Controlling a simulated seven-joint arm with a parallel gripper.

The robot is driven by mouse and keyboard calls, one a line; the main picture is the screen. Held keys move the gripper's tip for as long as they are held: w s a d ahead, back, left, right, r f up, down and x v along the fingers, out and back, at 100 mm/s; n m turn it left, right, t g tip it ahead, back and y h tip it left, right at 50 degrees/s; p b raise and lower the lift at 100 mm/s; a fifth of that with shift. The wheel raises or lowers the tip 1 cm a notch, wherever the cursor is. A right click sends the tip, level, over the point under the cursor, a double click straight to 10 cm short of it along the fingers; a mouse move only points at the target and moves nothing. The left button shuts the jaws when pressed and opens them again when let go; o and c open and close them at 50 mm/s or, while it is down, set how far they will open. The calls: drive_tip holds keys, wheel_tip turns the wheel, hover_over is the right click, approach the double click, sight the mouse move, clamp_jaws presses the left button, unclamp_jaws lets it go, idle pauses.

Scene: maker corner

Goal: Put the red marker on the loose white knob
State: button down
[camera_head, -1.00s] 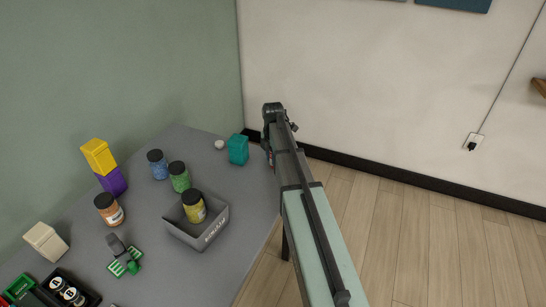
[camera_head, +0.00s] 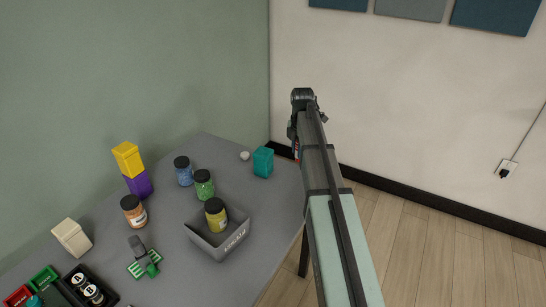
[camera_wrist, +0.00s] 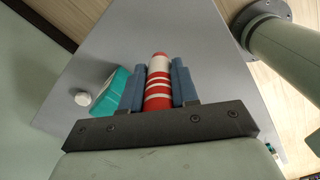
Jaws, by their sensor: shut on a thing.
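My gripper (camera_wrist: 158,88) is shut on the red marker (camera_wrist: 157,96), which has white bands and sits between the two blue fingers in the wrist view. In the head view my arm mostly hides the marker and the fingers. The loose white knob (camera_head: 244,155) lies on the far part of the grey table, left of the teal block. In the wrist view the knob (camera_wrist: 82,99) is left of the gripper, apart from the marker, with the teal block between them.
The teal block (camera_head: 263,162) stands close to the knob. A grey bin (camera_head: 217,245) holds a yellow jar (camera_head: 215,214). Blue (camera_head: 183,171), green (camera_head: 203,184) and orange (camera_head: 133,210) jars stand nearby. A yellow block (camera_head: 127,159) sits on a purple one (camera_head: 140,184). The wall is behind.

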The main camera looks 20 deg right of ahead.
wheel_tip(320, 180, up, 7)
drive_tip(key=shift+r, duration=0.1)
drive_tip(key=w, duration=0.1)
drive_tip(key=m, duration=0.3)
hover_over(245, 154)
wheel_tip(245, 154, down, 4)
drive_tip(key=shift+w+f, duration=0.15)
drive_tip(key=shift+f, duration=5.35)
drive_tip(key=shift+f, duration=0.2)
drive_tip(key=c, duration=0.8)
unclamp_jaws()
drive_tip(key=shift+c, duration=0.2)
drive_tip(key=shift+r, duration=0.1)
wheel_tip(245, 154, up, 12)
